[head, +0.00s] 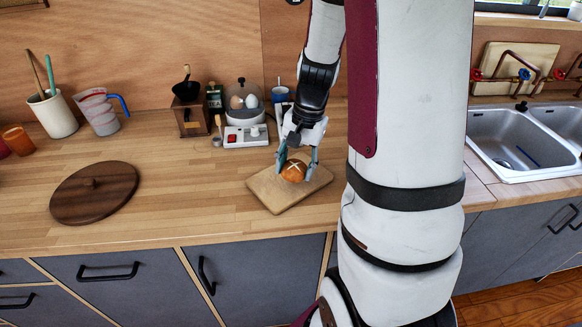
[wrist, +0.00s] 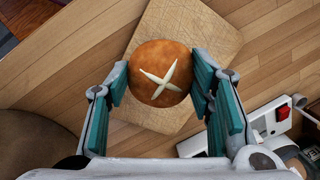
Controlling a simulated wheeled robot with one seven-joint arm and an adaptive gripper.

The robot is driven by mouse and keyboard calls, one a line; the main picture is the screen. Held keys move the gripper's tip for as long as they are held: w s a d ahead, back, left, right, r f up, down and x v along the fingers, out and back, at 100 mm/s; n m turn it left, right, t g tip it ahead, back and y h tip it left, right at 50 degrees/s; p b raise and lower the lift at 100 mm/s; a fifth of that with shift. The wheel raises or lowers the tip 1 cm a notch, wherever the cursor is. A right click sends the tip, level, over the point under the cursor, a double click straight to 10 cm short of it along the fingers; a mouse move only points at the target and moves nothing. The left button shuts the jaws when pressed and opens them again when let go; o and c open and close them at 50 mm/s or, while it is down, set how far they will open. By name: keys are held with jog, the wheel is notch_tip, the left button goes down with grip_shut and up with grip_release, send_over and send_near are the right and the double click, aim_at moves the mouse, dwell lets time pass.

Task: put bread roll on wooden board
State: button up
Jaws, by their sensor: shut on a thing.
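The bread roll (head: 294,171) is round and brown with a pale cross on top. It also shows in the wrist view (wrist: 160,73) between my fingers. My gripper (head: 297,164) is shut on the roll, with one teal finger pad on each side; the pads also show in the wrist view (wrist: 161,80). The wooden board (head: 277,203) lies on the counter directly beneath the roll, and it fills the middle of the wrist view (wrist: 190,25). The roll is over the board; I cannot tell whether its underside touches it.
An egg cooker (head: 244,104) with a red switch stands just behind the board. A coffee grinder (head: 189,115) is left of it. A round dark wooden lid (head: 94,192) lies on the left. The counter between lid and board is clear. A sink (head: 520,140) is at right.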

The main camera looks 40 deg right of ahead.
aim_at(291, 168)
jog(key=w, duration=0.1)
jog(key=w+d, duration=0.1)
jog(key=w, duration=0.1)
jog(key=shift+w+d+f, duration=0.2)
jog(key=shift+d+f, duration=0.05)
jog(key=shift+d, duration=0.05)
jog(key=shift+f, duration=1.65)
jog(key=shift+f, duration=0.2)
jog(key=o, duration=1.1)
jog(key=shift+o, duration=0.2)
